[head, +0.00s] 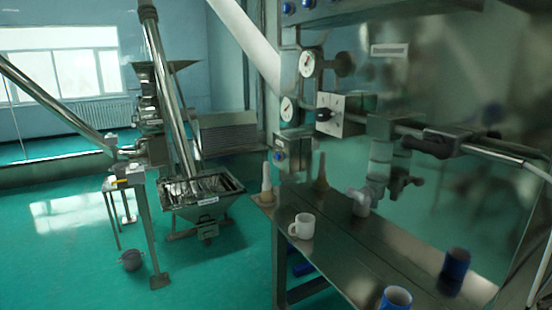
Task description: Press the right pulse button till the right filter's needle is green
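Two round white gauges are on the reflective steel cabinet: an upper gauge (307,64) and a lower gauge (287,108). Each has a thin dark needle; the needles' colour zones are too small to read. Two blue buttons, a left one (287,8) and a right one (306,3), sit at the top edge of the view. Another blue button (278,156) is on a small box below the gauges. No label tells which is the right pulse button. Neither of my grippers is in view, and nothing is seen touching a button.
A steel ledge (345,262) below the panel holds a white mug (300,226), a pale bottle (267,178) and a blue cup (397,298). A square box with a black knob (340,113) juts out.

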